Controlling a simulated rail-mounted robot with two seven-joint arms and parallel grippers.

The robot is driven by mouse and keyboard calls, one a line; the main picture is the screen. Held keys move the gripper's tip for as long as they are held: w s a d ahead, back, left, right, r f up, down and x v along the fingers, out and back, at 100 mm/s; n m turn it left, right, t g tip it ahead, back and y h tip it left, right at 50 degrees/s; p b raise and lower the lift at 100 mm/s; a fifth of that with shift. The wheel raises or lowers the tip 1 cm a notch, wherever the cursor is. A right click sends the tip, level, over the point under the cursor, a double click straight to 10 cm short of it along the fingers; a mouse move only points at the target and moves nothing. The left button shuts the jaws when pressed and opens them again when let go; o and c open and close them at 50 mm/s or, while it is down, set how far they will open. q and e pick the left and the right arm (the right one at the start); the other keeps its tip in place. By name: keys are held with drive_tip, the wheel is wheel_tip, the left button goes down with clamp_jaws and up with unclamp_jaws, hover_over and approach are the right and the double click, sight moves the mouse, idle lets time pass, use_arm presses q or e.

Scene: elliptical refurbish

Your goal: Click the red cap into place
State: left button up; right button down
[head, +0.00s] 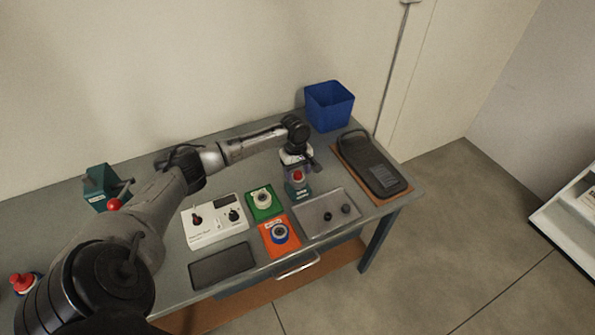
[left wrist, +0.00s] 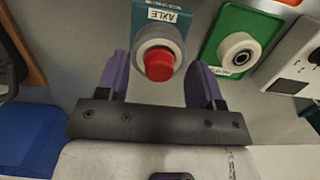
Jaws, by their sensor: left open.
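The red cap (left wrist: 159,66) sits in the pale grey round collar (left wrist: 172,35) of a teal block labelled AXLE (left wrist: 188,12). In the head view the red cap (head: 298,175) shows on top of the small teal fixture (head: 299,192). My left gripper (left wrist: 159,72) is open, with one purple finger on each side of the collar and cap. I see a gap between the cap and each finger. In the head view my left gripper (head: 297,166) is just behind and above the fixture. I cannot tell how deep the cap sits. My right gripper is not in view.
A green block (head: 264,201), an orange block (head: 280,236) and a white panel (head: 214,220) stand to the left. A grey tray (head: 310,230) with dark knobs lies in front. A black case (head: 374,166) lies right; a blue bin (head: 329,106) stands behind.

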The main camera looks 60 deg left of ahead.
use_arm(q)
wheel_tip(320, 180, up, 14)
drive_tip(key=a+p, duration=0.1)
drive_tip(key=shift+a+f, duration=0.25)
drive_tip(key=shift+a, duration=0.1)
idle(0.7)
